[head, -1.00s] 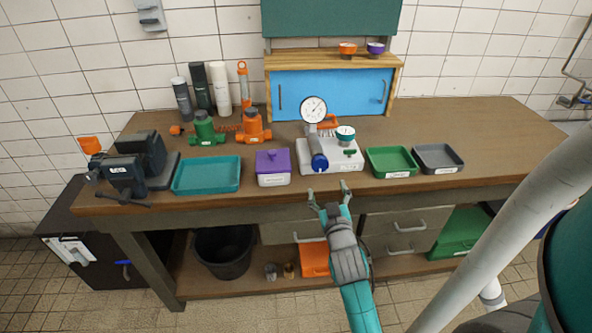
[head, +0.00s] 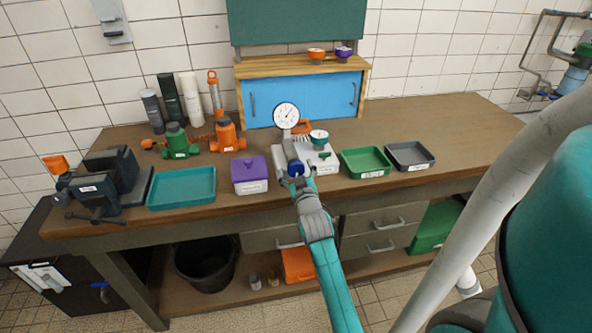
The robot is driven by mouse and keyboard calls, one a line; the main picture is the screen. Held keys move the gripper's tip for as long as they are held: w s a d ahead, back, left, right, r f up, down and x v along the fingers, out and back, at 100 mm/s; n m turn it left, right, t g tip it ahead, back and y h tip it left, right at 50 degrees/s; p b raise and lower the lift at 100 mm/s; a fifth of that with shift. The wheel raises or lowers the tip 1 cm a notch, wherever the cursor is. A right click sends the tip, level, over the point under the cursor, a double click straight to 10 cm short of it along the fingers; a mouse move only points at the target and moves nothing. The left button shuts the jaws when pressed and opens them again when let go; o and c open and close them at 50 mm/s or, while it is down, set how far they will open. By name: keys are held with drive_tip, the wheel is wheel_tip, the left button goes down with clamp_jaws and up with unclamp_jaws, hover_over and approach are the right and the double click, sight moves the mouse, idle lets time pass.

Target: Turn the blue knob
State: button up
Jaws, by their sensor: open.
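The blue knob (head: 296,169) sits at the front end of a grey cylinder on a pale instrument block (head: 327,160), under a round white dial gauge (head: 286,115). My gripper (head: 297,178) is open at the front of the knob, its fingers seeming to lie on either side of it. The gripper hides part of the knob. I cannot tell whether the fingers touch it. A smaller teal-rimmed dial (head: 319,137) and a green handle (head: 324,155) are on the same block.
A purple-lidded box (head: 249,175) and a teal tray (head: 182,188) stand left of the block. A green tray (head: 366,162) and a grey tray (head: 410,155) stand right. A dark vise (head: 103,185) is at the far left. The bench's right end is clear.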

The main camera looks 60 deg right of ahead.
drive_tip(key=c, duration=1.2)
drive_tip(key=shift+m, duration=0.4)
drive_tip(key=o, duration=1.2)
